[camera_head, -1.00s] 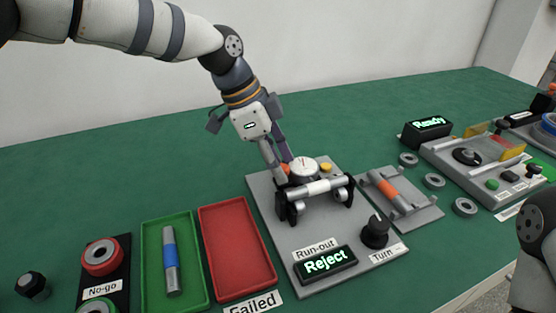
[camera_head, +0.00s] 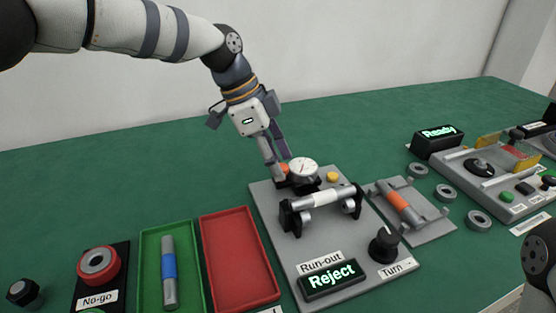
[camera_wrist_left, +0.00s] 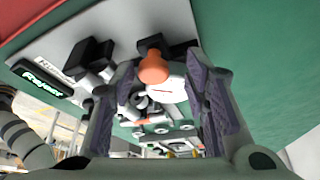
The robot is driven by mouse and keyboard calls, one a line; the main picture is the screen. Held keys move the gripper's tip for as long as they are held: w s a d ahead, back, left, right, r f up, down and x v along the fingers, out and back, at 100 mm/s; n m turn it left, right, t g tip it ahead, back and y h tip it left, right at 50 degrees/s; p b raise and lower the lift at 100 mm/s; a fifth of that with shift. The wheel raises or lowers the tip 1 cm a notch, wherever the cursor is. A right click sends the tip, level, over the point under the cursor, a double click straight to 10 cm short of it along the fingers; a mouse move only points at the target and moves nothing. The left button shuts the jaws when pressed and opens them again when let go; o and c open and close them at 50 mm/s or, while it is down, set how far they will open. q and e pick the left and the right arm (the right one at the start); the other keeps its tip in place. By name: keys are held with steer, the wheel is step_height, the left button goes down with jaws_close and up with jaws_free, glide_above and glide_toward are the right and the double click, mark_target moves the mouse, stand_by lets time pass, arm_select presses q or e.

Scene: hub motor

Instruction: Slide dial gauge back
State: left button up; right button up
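The dial gauge (camera_head: 303,169) has a white round face and an orange knob (camera_head: 284,169) on its left. It stands behind the white-and-grey shaft (camera_head: 325,197), with a gap between them. The shaft lies level on two black supports of the grey run-out plate (camera_head: 335,236). My left gripper (camera_head: 276,165) points down at the gauge's left side. In the left wrist view, its fingers are apart, with the orange knob (camera_wrist_left: 153,68) between them and room on the right; contact is unclear. My right gripper is out of the frames.
A lit "Reject" display (camera_head: 332,279) and black turn knob (camera_head: 384,245) sit at the plate's front. A yellow button (camera_head: 332,176) is right of the gauge. Red (camera_head: 239,258) and green (camera_head: 148,262) trays stand left. An orange-banded shaft (camera_head: 401,204) lies right.

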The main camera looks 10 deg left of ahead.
arm_select(q)
steer(key=v, duration=1.2)
